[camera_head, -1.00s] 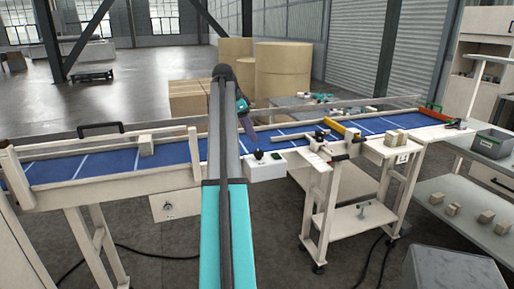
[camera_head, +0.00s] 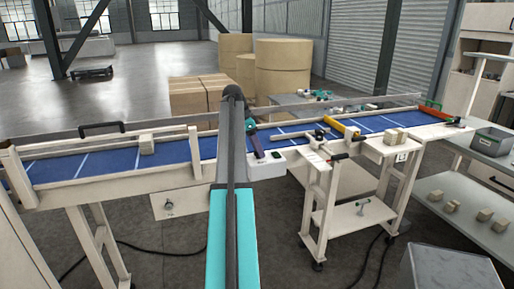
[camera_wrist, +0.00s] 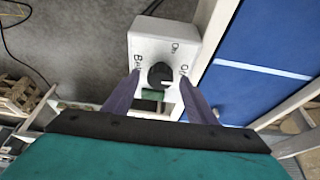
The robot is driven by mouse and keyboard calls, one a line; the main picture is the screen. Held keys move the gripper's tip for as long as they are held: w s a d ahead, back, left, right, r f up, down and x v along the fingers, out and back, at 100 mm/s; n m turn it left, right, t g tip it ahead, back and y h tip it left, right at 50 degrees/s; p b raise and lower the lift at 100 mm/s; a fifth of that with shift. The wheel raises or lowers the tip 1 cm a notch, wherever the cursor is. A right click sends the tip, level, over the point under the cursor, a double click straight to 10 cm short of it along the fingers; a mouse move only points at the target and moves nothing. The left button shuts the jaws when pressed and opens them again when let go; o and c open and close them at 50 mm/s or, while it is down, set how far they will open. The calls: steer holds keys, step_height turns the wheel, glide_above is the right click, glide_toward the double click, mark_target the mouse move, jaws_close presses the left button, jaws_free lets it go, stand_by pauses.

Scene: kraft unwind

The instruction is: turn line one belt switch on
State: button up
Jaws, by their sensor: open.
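The belt switch is a black round knob (camera_wrist: 160,75) on a white box (camera_wrist: 148,37) in the wrist view. The box has handwritten labels that look like "Belt", "On" and "Off". A small light mark shows on the knob's lower right; its setting is hard to read. My gripper (camera_wrist: 159,78) is open, one purple finger on each side of the knob; I cannot tell if they touch it. A dark green part shows just below the knob. In the head view the white box (camera_head: 272,168) sits at the conveyor's front edge, and my gripper (camera_head: 256,150) covers the knob.
A second knob panel (camera_head: 170,204) hangs under the conveyor at left. A white cart (camera_head: 338,212) stands right of the box.

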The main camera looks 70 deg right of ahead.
steer(key=c, duration=1)
